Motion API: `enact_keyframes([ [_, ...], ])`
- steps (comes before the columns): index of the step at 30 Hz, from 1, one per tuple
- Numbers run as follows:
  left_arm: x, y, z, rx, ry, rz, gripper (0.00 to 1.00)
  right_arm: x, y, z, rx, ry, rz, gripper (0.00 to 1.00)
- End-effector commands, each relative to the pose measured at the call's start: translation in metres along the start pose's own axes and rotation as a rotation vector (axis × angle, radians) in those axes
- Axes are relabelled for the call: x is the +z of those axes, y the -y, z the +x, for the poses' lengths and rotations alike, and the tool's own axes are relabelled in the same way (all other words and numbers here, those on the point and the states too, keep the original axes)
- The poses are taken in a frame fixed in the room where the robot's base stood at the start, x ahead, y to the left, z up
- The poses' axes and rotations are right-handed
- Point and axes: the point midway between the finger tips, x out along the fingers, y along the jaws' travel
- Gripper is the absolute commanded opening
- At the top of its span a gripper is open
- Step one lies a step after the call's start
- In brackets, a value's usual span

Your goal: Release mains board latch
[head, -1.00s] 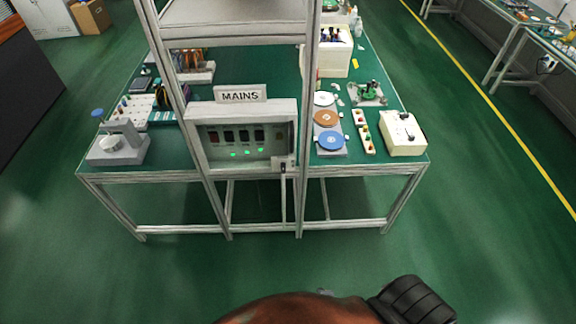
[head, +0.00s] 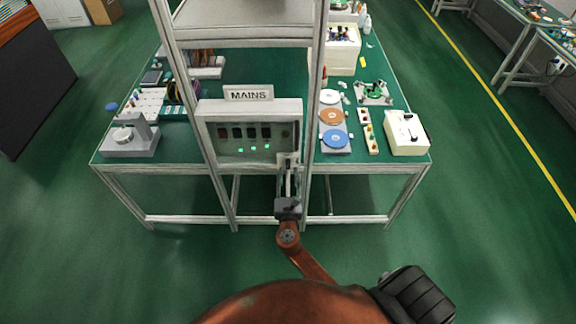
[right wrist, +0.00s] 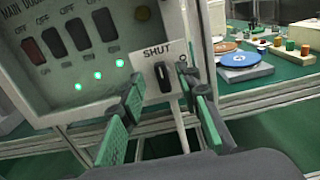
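The mains board (head: 250,158) is a pale box with dark switches and green lights, under a MAINS sign (head: 249,94). In the right wrist view the latch (right wrist: 163,78) is a dark upright handle on a pale plate (right wrist: 153,55) marked SHUT, at the board's lower right corner. My right gripper (head: 288,166) is in front of that corner and largely hides the latch in the head view. In the right wrist view its green-padded fingers (right wrist: 164,92) are apart, one on each side of the handle. Whether they touch it I cannot tell. My left gripper is not in view.
Metal frame posts (head: 314,120) stand close to the right of the board. The green bench (head: 395,165) carries discs (head: 333,138), a cream box (head: 405,140) and a grey stand (head: 130,145). The floor in front of the bench is clear.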

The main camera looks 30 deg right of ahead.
Motion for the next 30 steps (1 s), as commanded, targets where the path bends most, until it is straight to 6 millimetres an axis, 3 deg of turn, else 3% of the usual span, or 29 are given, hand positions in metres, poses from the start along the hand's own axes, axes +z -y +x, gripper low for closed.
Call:
enact_keyframes([
  [3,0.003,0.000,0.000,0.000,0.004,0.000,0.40,0.001,-0.001,0.021,0.001,0.001,0.000,0.30],
  [9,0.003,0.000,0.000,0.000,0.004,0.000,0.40,-0.001,0.000,0.042,0.001,-0.001,0.001,0.30],
  [20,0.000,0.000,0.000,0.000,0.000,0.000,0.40,-0.001,0.000,0.047,0.001,-0.002,0.002,0.30],
  [30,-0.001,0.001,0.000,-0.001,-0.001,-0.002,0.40,-0.001,0.000,0.047,0.001,-0.002,0.002,0.07],
])
